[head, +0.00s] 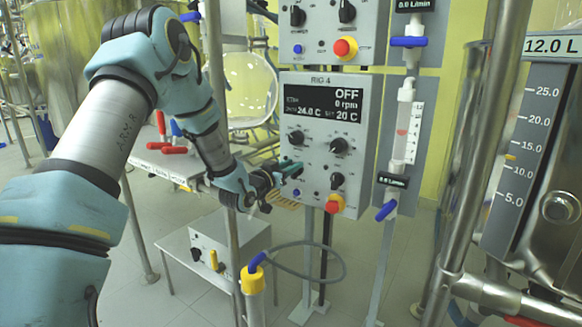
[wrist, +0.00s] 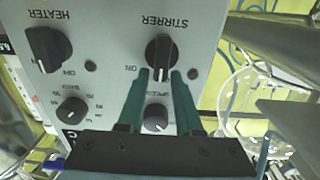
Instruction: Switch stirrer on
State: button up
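The RIG 4 control box (head: 367,100) has a dark display (head: 322,103) reading OFF and 0 rpm. In the wrist view its panel appears upside down. The black stirrer knob (wrist: 160,50) is under the STIRRER label, its white mark pointing down in the picture, with an ON label at its lower left. My gripper (wrist: 160,74) is open, its two teal fingers at the knob's lower edge, one on each side of the mark; contact cannot be told. In the head view my gripper (head: 290,171) is at the panel's lower left and hides the stirrer knob.
The heater knob (wrist: 48,48) is beside the stirrer knob, with a small speed knob (wrist: 155,118) between the fingers. A red emergency button (head: 333,204) sits low on the box. A metal post (head: 220,120) stands close by my arm. A flowmeter (head: 406,132) is to the right.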

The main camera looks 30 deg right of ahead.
jog(key=shift+f, duration=0.1)
grip_shut()
